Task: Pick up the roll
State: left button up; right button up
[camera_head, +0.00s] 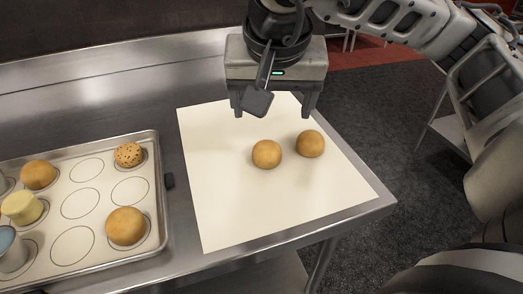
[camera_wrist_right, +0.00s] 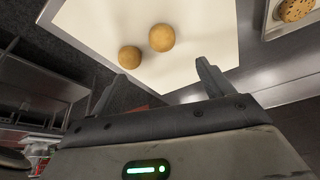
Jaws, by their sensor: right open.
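Two round golden-brown rolls lie close together on a white sheet (camera_head: 225,215) on the metal table. The left roll (camera_head: 266,154) and the right roll (camera_head: 310,144) are a little apart. In the right wrist view the two rolls also show, one larger (camera_wrist_right: 162,38) and one smaller (camera_wrist_right: 130,57). My right gripper (camera_head: 273,112) is above the back part of the sheet, with its fingers spread and nothing between them. In the head view it is behind the rolls; in the wrist view its fingers (camera_wrist_right: 155,82) are apart from them. My left gripper is out of view.
The sheet's front half is clear.

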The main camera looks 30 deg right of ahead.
send_near(267, 148)
jog(key=x, duration=0.5)
jog(key=shift+s+d+f, duration=0.2)
jog(key=shift+d, duration=0.2)
jog(key=shift+w+a+p+x, duration=0.15)
jog(key=shift+p+x, duration=0.1)
jog(key=shift+x, duration=1.15)
jog(key=shift+w+a+p+x, duration=0.1)
jog(key=shift+p+x, duration=0.1)
jog(key=shift+x, duration=1.15)
jog(key=c, duration=1.1)
